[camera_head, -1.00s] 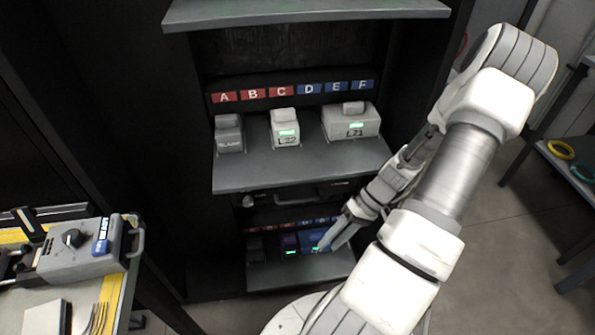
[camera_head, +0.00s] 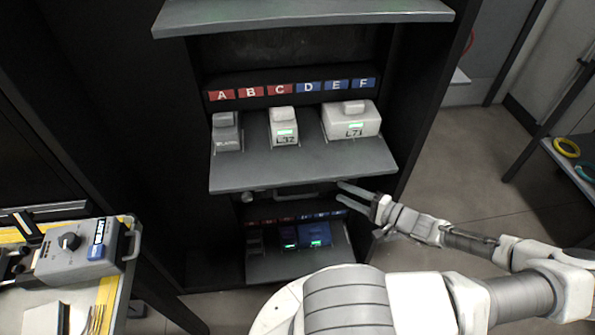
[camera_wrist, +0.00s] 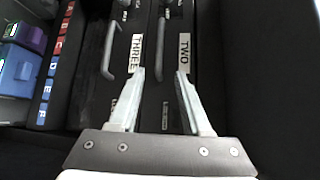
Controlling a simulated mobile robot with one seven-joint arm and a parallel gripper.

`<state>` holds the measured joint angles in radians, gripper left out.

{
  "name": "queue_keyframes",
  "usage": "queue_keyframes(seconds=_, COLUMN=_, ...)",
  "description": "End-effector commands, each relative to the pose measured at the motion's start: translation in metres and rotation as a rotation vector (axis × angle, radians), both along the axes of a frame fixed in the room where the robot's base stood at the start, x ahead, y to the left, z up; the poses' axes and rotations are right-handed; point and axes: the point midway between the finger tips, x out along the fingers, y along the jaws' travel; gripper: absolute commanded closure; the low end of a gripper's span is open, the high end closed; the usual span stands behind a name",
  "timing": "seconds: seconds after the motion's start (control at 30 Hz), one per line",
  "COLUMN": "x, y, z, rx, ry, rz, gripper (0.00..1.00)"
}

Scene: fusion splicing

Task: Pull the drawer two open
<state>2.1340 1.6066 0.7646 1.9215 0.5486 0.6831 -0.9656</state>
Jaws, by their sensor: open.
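Drawer two shows in the wrist view as a dark front with a white label reading TWO (camera_wrist: 184,52). A grey bar handle (camera_wrist: 161,45) stands just left of that label. My gripper (camera_wrist: 161,74) is open, and in the picture the handle lies in line with the gap between its fingertips. I cannot tell whether the fingers have reached it. Drawer three, labelled THREE (camera_wrist: 135,53), and its handle (camera_wrist: 109,50) are to the left. In the head view my gripper (camera_head: 340,191) is at the dark drawer fronts below the upper shelf, which mostly hides them.
The upper grey shelf (camera_head: 300,172) holds several light modules under labels A to F and overhangs my gripper. A lower shelf (camera_head: 300,263) with blue modules (camera_head: 317,236) is below. A workbench (camera_head: 115,290) stands at left, and floor is clear at right.

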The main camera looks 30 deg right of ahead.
Motion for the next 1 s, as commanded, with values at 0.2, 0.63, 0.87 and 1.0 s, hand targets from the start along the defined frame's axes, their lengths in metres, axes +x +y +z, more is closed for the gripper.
queue_keyframes(seconds=0.2, x=0.037, y=0.016, z=-0.008, rx=0.000, ry=-0.003, rz=0.009, gripper=0.52)
queue_keyframes(seconds=0.63, x=0.123, y=0.047, z=-0.021, rx=0.000, ry=-0.001, rz=0.008, gripper=0.52)
queue_keyframes(seconds=0.87, x=0.149, y=0.056, z=-0.024, rx=-0.001, ry=0.001, rz=0.006, gripper=0.52)
queue_keyframes(seconds=1.0, x=0.155, y=0.057, z=-0.024, rx=-0.003, ry=0.002, rz=0.006, gripper=0.52)
